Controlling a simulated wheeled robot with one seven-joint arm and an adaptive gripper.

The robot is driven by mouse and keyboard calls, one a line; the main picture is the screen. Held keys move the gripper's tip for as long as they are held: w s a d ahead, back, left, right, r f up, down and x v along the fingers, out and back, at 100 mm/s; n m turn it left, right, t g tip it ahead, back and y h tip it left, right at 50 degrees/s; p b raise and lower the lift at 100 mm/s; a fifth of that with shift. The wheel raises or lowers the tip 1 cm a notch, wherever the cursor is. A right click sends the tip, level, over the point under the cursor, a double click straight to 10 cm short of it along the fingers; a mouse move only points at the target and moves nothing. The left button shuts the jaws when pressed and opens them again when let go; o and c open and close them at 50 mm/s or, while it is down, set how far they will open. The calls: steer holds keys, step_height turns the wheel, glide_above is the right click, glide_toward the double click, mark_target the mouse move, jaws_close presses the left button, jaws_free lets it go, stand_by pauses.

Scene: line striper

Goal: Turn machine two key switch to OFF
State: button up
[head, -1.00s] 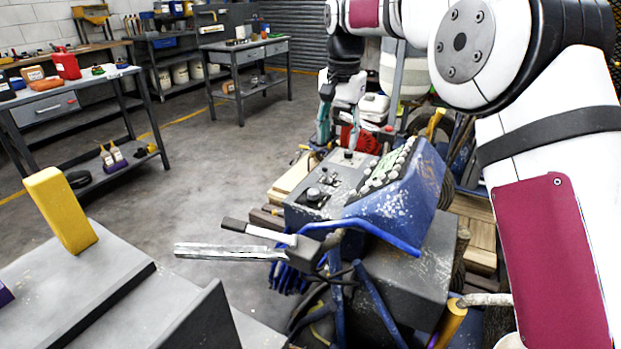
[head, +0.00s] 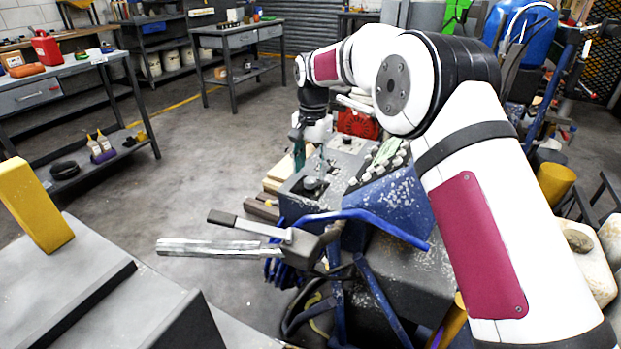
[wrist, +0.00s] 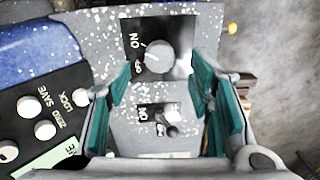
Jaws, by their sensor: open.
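The blue and grey machine console (head: 400,195) stands in the middle of the head view, with a dark round knob (head: 312,184) on its near panel. In the wrist view a grey round knob (wrist: 159,57) sits on a dark plate beside the word ON. Below it, a smaller metallic switch (wrist: 172,128) sits by another ON label; I cannot tell for sure which one is the key switch. My gripper (head: 310,166) is open above the panel, its teal fingers pointing down. In the wrist view my gripper (wrist: 160,75) has its fingers on either side of the grey knob, with no clear contact.
Buttons marked ZERO, SAVE and LOCK (wrist: 45,115) lie left of the switches. A handlebar lever (head: 220,247) and blue tubing (head: 365,222) stick out in front of the console. A workbench (head: 60,95) stands at left; the floor (head: 190,150) between is clear.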

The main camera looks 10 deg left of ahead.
mark_target(310, 179)
steer(key=shift+f, duration=1.75)
jaws_close()
steer(key=shift+n, duration=0.3)
steer(key=n, duration=0.5)
steer(key=shift+a+n, duration=0.1)
steer(key=shift+n, duration=0.2)
steer(key=n, duration=0.5)
steer(key=shift+n, duration=0.4)
